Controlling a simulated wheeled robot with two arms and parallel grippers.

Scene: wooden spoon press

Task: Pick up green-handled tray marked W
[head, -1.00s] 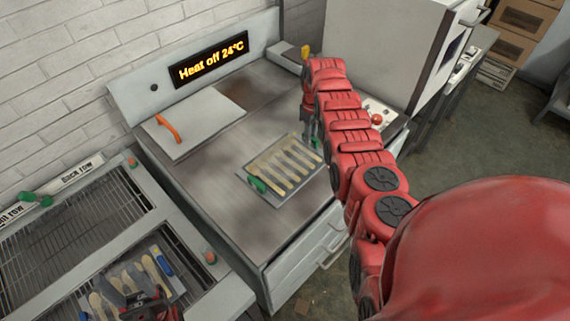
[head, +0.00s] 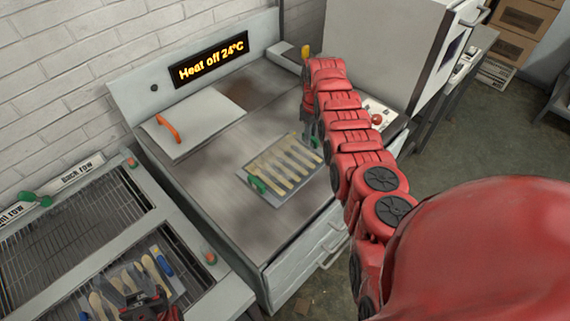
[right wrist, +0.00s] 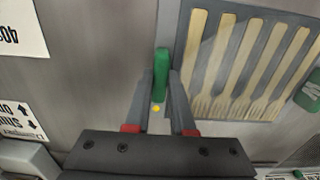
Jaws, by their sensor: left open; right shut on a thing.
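The green-handled tray (head: 246,177) lies flat on the metal press top, holding several pale wooden forks. One green handle (head: 257,185) faces front left in the head view. In the right wrist view a green tab (right wrist: 312,92) with a pale letter, seemingly W, shows at the right edge. My right gripper (head: 309,128) is at the tray's far right end. In the right wrist view its fingers (right wrist: 160,88) are shut on the tray's other green handle (right wrist: 161,72). My left gripper (head: 148,300) is open at the lower left, above another tray with wooden pieces; its fingertips are hard to make out.
A pale plate with an orange handle (head: 168,128) lies at the press's back left. The display (head: 211,58) reads "Heat off 24°C". Wire racks (head: 75,235) stand at left, with a blue-handled tray (head: 163,265). A white cabinet (head: 375,50) stands behind my right arm.

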